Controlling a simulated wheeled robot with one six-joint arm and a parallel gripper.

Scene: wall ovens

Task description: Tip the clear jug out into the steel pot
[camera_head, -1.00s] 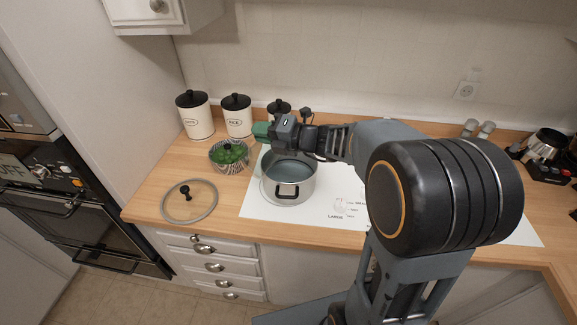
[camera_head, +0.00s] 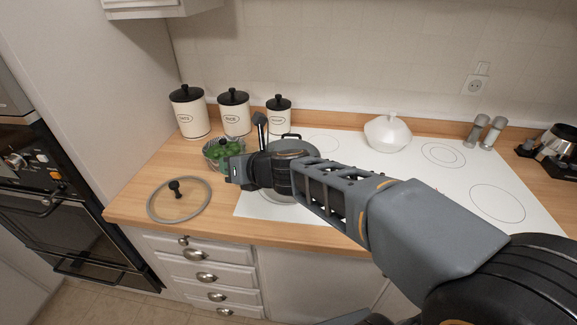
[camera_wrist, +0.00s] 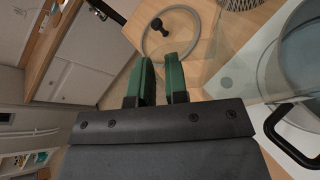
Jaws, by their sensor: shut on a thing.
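My gripper (camera_head: 234,172) is over the counter at the left edge of the cooktop, left of the pot's centre and near the bowl of greens. In the wrist view its two green fingers (camera_wrist: 160,78) stand close together with a narrow gap, shut on the clear jug. The jug is see-through and hard to make out; its outline, tilt and contents cannot be told. The steel pot (camera_head: 292,147) stands on the cooktop, mostly hidden behind my wrist. Its blue-grey inside (camera_wrist: 302,70) and black handle show at the right of the wrist view.
A glass lid (camera_head: 178,208) with a black knob lies on the counter at left. A bowl of greens (camera_head: 213,162) and several canisters (camera_head: 188,112) stand behind. A white lidded pot (camera_head: 387,133) and two shakers (camera_head: 485,131) are right. The right cooktop is clear.

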